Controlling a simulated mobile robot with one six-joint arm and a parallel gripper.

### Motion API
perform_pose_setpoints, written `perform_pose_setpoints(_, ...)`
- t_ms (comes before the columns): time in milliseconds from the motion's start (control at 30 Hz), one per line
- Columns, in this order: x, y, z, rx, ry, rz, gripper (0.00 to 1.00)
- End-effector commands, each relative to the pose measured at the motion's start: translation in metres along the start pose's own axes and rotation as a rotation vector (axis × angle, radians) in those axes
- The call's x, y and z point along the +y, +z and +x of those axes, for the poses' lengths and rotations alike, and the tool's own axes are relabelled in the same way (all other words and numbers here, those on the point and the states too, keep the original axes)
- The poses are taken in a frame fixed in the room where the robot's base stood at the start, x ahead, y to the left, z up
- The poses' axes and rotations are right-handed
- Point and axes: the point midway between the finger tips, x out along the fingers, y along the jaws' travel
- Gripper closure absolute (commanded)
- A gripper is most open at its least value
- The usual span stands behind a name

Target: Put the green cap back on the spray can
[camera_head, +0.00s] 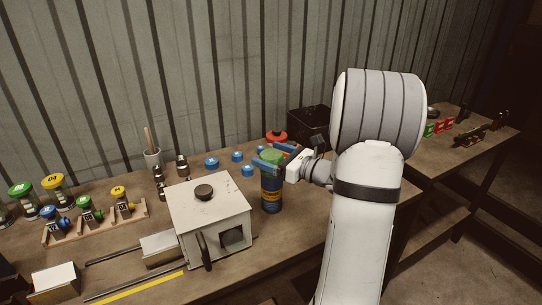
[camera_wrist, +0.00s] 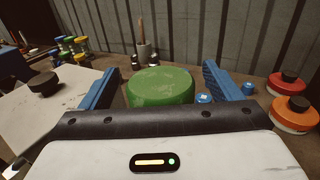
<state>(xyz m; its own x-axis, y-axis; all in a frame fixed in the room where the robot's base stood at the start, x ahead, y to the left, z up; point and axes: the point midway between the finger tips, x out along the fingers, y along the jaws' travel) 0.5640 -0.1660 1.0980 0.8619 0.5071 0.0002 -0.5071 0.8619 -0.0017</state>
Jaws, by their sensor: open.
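The spray can (camera_head: 271,193) stands upright on the workbench, dark blue with an orange-yellow label band. The green cap (camera_head: 271,157) is at its top, in line with the can; whether it is fully seated cannot be told. In the wrist view the green cap (camera_wrist: 160,88) lies between my two blue fingers, with visible gaps on both sides. My gripper (camera_head: 266,156) is open around the cap at the can's top, and it also shows in the wrist view (camera_wrist: 161,72). The can body is hidden in the wrist view.
A white box with a dark knob (camera_head: 210,215) stands close left of the can. Small blue caps (camera_head: 211,163) and a cup (camera_head: 152,158) lie behind. Red and orange round containers (camera_wrist: 292,115) are at the right in the wrist view. The corrugated wall stands behind the bench.

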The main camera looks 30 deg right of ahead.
Motion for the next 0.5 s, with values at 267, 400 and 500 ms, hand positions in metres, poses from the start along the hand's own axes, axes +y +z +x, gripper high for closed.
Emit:
perform_pose_setpoints(267,0.000,0.000,-0.004,0.000,-0.001,-0.001,0.15)
perform_pose_setpoints(400,-0.001,-0.001,-0.024,-0.001,-0.004,-0.001,0.15)
perform_pose_setpoints(500,-0.001,-0.001,-0.042,0.000,-0.004,0.000,0.15)
